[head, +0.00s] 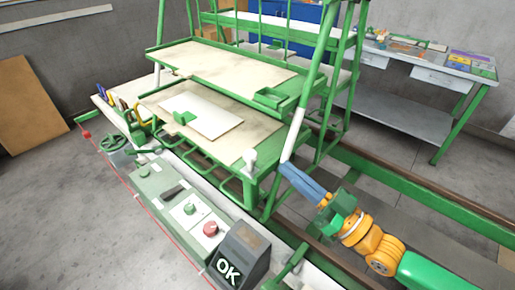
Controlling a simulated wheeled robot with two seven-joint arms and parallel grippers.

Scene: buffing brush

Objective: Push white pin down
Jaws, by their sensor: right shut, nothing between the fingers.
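My right gripper (286,167), with blue fingers, comes in from the lower right. Its fingers are shut and empty. The tips are to the right of the pin, apart from it in the picture, and overlap the foot of a white-painted post (293,133). How far the tips are from the post in depth I cannot tell. My left gripper is not in view.
A control box (163,187) with a red button (210,229) and a black OK sign (238,258) stand in front of the frame. A green rail (380,172) runs behind my right arm. A grey workbench (400,115) stands at the back right. Bare floor lies at left.

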